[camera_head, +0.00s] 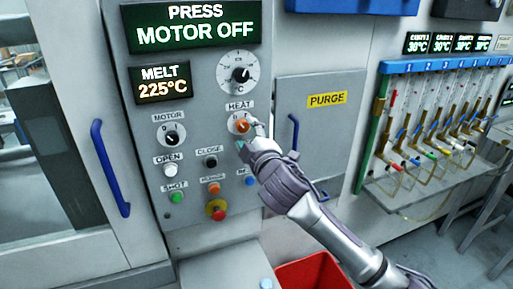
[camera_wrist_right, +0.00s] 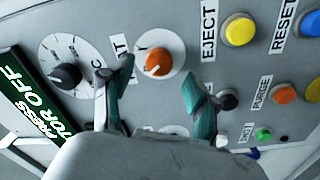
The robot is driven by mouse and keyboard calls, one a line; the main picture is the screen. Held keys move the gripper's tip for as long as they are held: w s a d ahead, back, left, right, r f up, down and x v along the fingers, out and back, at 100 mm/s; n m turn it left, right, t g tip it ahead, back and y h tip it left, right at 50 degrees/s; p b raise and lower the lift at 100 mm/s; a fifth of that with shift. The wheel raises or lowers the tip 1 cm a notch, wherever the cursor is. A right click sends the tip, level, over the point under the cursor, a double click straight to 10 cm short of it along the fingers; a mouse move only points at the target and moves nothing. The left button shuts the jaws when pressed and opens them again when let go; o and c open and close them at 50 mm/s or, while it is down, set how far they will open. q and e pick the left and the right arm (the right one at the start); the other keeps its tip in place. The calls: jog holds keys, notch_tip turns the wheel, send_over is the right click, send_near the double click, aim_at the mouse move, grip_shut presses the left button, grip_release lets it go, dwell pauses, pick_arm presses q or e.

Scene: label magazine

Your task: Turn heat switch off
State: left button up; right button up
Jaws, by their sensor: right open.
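The heat switch (camera_head: 240,124) is an orange knob on a round white dial, under the HEAT label on the grey control panel. My right gripper (camera_head: 250,139) is at the panel, just below and right of the knob in the head view. In the right wrist view, the orange knob (camera_wrist_right: 158,62) shows between and beyond the two spread fingers of my right gripper (camera_wrist_right: 158,72). The fingers are open, with nothing held; I cannot tell whether they touch the dial. My left gripper is not in view.
Above is a black temperature dial (camera_head: 240,74); left is the MOTOR knob (camera_head: 172,138). Several push buttons and a red emergency stop (camera_head: 216,209) sit below. A PURGE door (camera_head: 318,125) with a blue handle (camera_head: 293,132) is right. A red bin (camera_head: 315,272) stands below.

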jog(key=v, duration=0.8)
jog(key=shift+s, duration=0.3)
